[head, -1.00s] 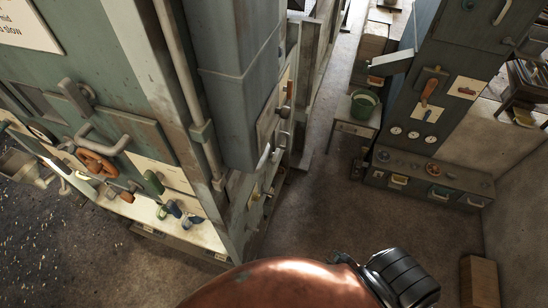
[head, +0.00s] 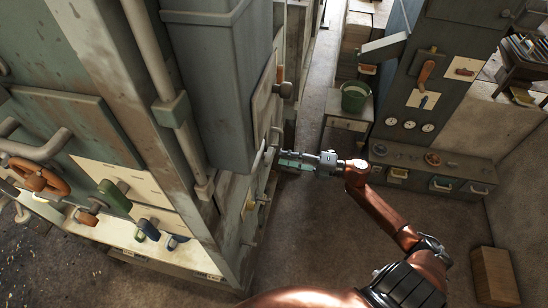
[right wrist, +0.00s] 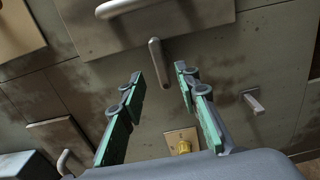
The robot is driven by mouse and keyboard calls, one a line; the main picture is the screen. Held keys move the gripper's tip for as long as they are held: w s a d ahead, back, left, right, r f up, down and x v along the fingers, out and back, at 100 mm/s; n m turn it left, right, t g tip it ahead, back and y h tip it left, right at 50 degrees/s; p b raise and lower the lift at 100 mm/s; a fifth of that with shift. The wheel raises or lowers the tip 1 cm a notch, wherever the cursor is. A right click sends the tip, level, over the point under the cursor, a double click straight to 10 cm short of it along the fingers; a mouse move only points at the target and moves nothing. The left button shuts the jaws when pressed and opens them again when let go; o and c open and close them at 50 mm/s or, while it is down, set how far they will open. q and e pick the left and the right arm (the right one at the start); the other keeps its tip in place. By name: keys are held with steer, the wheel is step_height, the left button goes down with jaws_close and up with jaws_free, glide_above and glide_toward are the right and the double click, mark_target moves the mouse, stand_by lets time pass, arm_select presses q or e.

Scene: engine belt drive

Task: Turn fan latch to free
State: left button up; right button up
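My right gripper (head: 284,160) is beside the side face of the tall green-grey cabinet in the head view. In the right wrist view the right gripper (right wrist: 158,82) is open and empty, with green-padded fingers spread. A short grey lever handle (right wrist: 159,62) on the cabinet panel lies just beyond the fingertips, between them in the picture. It does not look touched. I cannot tell for sure that this lever is the fan latch, as no label can be read. My left gripper is not in view.
In the head view, a green bucket (head: 355,97) stands on a small cabinet. The floor (head: 330,230) between is open.

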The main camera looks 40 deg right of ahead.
mark_target(268, 156)
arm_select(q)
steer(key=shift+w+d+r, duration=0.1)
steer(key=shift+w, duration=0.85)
arm_select(e)
steer(key=shift+x, duration=2.15)
steer(key=shift+c, duration=0.2)
steer(key=shift+d, duration=0.1)
jaws_close()
